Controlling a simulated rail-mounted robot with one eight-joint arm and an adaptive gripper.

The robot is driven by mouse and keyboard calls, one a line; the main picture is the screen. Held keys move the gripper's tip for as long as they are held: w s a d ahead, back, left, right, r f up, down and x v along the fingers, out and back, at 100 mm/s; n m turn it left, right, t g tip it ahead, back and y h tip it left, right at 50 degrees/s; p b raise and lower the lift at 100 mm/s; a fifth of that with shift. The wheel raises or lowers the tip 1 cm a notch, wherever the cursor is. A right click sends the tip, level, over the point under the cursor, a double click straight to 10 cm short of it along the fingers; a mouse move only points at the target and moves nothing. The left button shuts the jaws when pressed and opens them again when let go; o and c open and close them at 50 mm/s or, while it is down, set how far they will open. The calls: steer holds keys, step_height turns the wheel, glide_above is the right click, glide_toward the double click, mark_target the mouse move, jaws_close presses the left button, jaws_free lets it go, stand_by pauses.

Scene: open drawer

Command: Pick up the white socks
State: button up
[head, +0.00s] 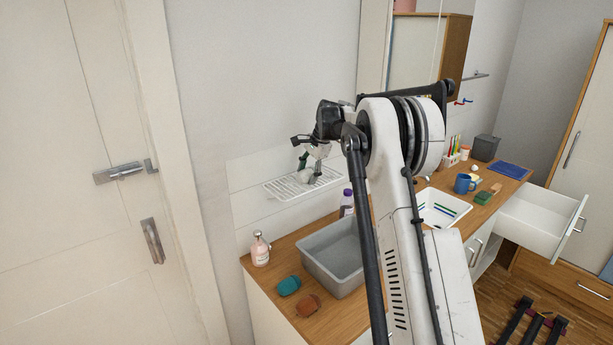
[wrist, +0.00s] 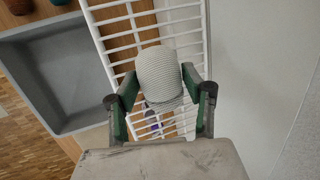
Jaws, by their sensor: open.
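The white socks (wrist: 160,78) show in the wrist view as a pale, ribbed, rounded bundle by the white wire rack (wrist: 120,43). My gripper (wrist: 159,88) is open, with one green-sided finger on each side of the socks. Whether the fingers touch the socks I cannot tell. The base of the bundle is partly hidden between the fingers. In the head view my gripper (head: 309,168) is just over the wall rack (head: 288,188), and I cannot make out the socks there.
Below the rack, a grey basin (head: 330,252) stands on the wooden counter (head: 273,270). An open white drawer (head: 535,222) juts out at the right. The wall is close behind the rack.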

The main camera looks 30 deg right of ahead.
steer(key=shift+c, duration=0.5)
steer(key=c, duration=0.7)
steer(key=shift+r, duration=0.15)
